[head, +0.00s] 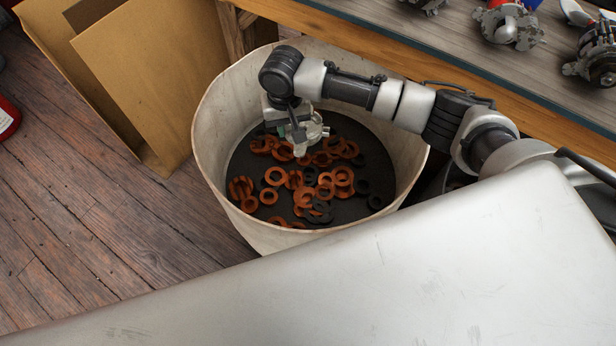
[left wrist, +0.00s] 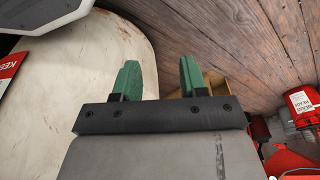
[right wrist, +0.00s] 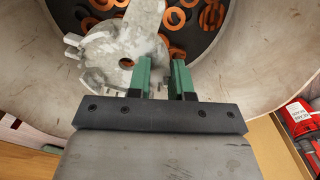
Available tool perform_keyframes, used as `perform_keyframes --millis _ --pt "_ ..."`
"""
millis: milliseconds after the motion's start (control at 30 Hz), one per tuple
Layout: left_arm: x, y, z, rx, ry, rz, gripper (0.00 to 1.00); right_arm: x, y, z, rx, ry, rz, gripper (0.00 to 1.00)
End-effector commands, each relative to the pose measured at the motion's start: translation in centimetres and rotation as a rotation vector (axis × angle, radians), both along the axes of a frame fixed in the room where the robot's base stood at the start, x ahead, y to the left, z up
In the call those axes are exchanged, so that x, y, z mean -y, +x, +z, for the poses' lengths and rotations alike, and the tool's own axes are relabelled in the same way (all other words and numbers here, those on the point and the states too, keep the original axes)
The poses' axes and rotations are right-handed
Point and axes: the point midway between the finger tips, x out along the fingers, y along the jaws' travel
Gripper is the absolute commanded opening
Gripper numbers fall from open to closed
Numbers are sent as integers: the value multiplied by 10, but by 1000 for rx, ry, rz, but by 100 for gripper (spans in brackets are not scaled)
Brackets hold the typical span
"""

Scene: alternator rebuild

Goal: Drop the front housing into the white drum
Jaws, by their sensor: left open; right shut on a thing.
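The white drum (head: 212,115) stands on the floor beside the bench, with several orange and black rings (head: 305,190) on its dark bottom. My right gripper (head: 300,132) reaches down inside the drum and is shut on the front housing (head: 312,132), a grey metal casting. In the right wrist view the front housing (right wrist: 112,55) sits at the green fingertips (right wrist: 162,75), above the rings, with its round hole showing. My left gripper (left wrist: 158,80) is open and empty, outside the drum; the drum's pale wall (left wrist: 110,45) shows beside it.
A cardboard box (head: 130,70) stands left of the drum on the wooden floor (head: 130,230). The bench (head: 450,50) behind the drum carries several alternator parts (head: 508,22). A red container (head: 5,118) is at the far left.

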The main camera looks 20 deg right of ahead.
Motion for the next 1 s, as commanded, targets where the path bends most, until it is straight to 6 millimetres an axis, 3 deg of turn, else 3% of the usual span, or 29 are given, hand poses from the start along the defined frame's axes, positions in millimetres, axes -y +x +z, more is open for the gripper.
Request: perform_keyframes --millis 100,133,333,667,1000 --pt "0 0 0 0 0 0 43 0 1 1 2 1 0 0" --pt "0 0 0 0 0 0 43 0 1 1 2 1 0 22" --pt "0 0 0 0 0 0 43 0 0 1 1 0 0 50" --pt "0 0 1 4 -1 0 43 0 0 4 0 0 0 50" --pt "-3 -22 -42 -30 3 -5 43 0 1 62 4 0 0 50"
